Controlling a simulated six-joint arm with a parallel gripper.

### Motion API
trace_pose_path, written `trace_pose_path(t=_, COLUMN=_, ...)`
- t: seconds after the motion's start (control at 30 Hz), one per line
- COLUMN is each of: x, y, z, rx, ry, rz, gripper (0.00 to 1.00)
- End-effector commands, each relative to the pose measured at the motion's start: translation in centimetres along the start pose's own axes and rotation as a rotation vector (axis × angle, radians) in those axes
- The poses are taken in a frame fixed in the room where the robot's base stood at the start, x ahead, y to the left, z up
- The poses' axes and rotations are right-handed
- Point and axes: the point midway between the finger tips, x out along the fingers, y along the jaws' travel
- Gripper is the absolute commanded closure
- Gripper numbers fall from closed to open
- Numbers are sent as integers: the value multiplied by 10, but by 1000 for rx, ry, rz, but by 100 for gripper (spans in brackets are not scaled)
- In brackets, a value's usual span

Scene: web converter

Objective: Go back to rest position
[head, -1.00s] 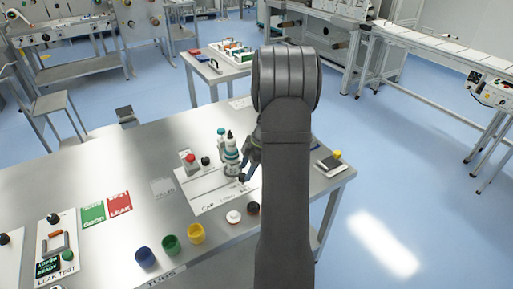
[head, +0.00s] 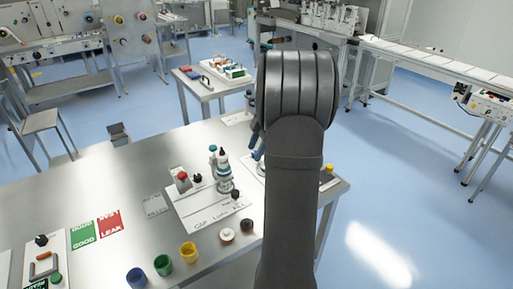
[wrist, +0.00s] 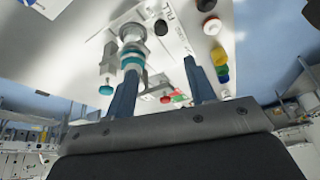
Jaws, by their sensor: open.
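My gripper (wrist: 162,66) is open, with its two blue fingers apart in the wrist view and nothing clearly held between them. In the head view only part of one blue finger shows beside my dark forearm; the rest is hidden. A white and teal bottle-like piece (head: 223,175) with a dark pointed top stands upright on a white board (head: 195,212) left of my gripper. In the wrist view a white and teal piece (wrist: 131,55) shows behind the left finger. Whether the finger touches it cannot be told there; in the head view they are apart.
Blue (head: 136,278), green (head: 163,265) and yellow (head: 188,252) cups stand along the table's front. A red-topped piece (head: 183,180) is on the board. Green GOOD (head: 82,235) and red LEAK (head: 109,223) areas lie left. Open floor lies right of the table.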

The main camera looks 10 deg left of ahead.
Motion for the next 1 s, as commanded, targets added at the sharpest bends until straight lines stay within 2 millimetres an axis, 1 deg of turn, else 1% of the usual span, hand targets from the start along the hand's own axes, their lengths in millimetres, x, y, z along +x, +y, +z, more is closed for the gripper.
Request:
trace_pose_path(t=0.23, x=2, y=0, z=0, rx=0, ry=0, rz=-1, gripper=50)
trace_pose_path(t=0.37, x=14, y=0, z=0, rx=0, ry=1, rz=-3, gripper=50)
trace_pose_path(t=0.47, x=30, y=-1, z=0, rx=0, ry=2, rz=-5, gripper=50)
trace_pose_path(t=1.0, x=138, y=-1, z=-1, rx=-1, ry=3, rz=-6, gripper=50)
